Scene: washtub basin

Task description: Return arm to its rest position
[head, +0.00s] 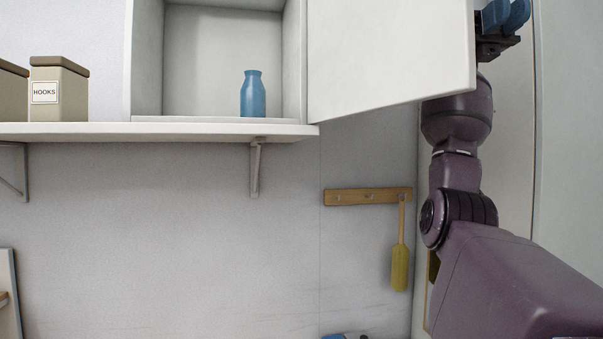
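My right arm (461,170) comes in from the lower right and reaches straight up along the right side of the view. My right gripper (505,15) is at the top right, beside the edge of the open cabinet door. Its blue fingers are partly cut off by the top of the view, so I cannot tell whether they are open or shut. I see nothing held in the part that shows. My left gripper is not in view.
The cabinet door (390,50) stands open close to my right gripper and forearm. A blue bottle (253,95) stands in the cabinet. A box labelled HOOKS (60,92) sits on the shelf (150,131). A yellow brush (400,266) hangs from a hook rack (345,196).

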